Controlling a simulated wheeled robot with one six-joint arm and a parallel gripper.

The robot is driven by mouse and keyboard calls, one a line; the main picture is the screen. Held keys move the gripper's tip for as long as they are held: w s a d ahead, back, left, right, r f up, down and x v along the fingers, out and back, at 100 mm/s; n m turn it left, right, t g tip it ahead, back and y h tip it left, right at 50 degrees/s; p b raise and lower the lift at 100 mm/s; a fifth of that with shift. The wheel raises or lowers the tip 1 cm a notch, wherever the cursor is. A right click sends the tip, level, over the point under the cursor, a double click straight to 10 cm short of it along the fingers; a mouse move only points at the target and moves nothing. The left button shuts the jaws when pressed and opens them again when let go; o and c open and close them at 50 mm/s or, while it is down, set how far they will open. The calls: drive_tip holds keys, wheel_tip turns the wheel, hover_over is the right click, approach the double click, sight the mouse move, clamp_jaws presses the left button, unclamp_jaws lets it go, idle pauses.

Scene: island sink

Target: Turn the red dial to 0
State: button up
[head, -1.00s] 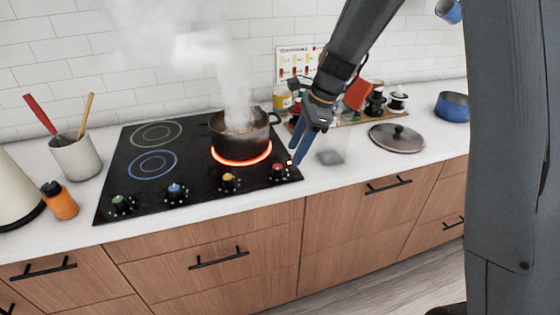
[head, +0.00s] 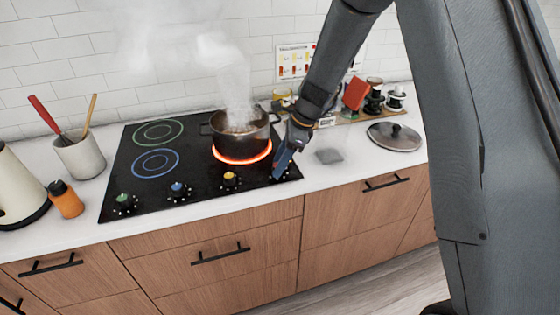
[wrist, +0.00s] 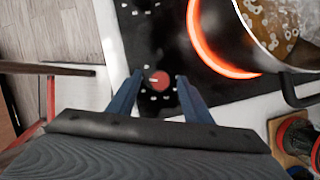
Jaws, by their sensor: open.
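The red dial (wrist: 158,80) sits on the black cooktop (head: 160,185) at its front right corner. In the wrist view it lies between and just beyond the two blue fingertips, with pale marks around it. My gripper (head: 281,168) is open over the dial, and its fingers (wrist: 158,84) stand on both sides of it. In the head view my gripper hides the red dial. I cannot tell if the fingers touch it. The ring of the burner (head: 243,160) behind the dial glows orange-red under a steaming dark pot (head: 222,143).
Green (head: 123,199), blue (head: 178,188) and yellow (head: 230,178) dials line the cooktop's front edge to the left. A pot lid (head: 394,137) lies on the counter at right. A pot handle (wrist: 296,90) is near my gripper's right in the wrist view.

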drive_tip(key=c, duration=1.1)
drive_tip(key=shift+o, duration=0.2)
